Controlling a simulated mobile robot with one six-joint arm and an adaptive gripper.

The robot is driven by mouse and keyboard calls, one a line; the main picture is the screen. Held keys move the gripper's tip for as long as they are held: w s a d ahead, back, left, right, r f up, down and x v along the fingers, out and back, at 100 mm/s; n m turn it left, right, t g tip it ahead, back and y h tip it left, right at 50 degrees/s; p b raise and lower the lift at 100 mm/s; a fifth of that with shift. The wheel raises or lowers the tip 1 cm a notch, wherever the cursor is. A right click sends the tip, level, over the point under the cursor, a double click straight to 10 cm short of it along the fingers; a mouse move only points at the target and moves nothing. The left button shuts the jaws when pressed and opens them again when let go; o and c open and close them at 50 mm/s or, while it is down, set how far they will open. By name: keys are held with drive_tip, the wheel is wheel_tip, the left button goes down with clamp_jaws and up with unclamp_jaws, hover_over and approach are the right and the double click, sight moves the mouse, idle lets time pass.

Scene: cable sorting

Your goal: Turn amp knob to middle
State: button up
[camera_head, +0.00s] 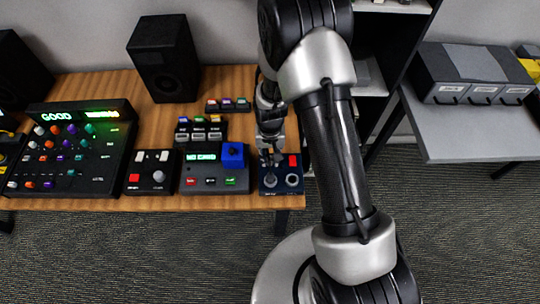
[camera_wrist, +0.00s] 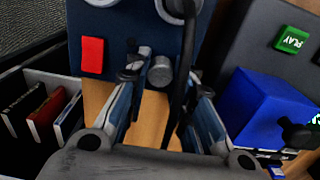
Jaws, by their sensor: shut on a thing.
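The amp (camera_head: 281,188) is a small dark blue box at the right front of the wooden table, with two round light rings along its front and a red switch (camera_head: 293,160). In the wrist view the amp (camera_wrist: 125,22) appears reversed, its red switch (camera_wrist: 92,55) at the left. A grey cylindrical knob (camera_wrist: 160,70) stands at the amp's edge. In the head view my gripper (camera_head: 271,157) is over the amp's back left part and hides the knob. Its pointer direction is not readable.
A black cable (camera_wrist: 178,100) runs close to the fingers. Left of the amp is a grey device (camera_head: 213,185) with a blue block (camera_head: 233,155) on it. Further left are a small black box (camera_head: 150,184) and a mixer (camera_head: 75,183). Speakers (camera_head: 165,57) stand behind.

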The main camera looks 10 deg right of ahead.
drive_tip(key=shift+m, duration=0.4)
clamp_jaws()
drive_tip(key=m, duration=0.3)
drive_tip(key=shift+m, duration=0.4)
drive_tip(key=m, duration=1.3)
drive_tip(key=o, duration=1)
unclamp_jaws()
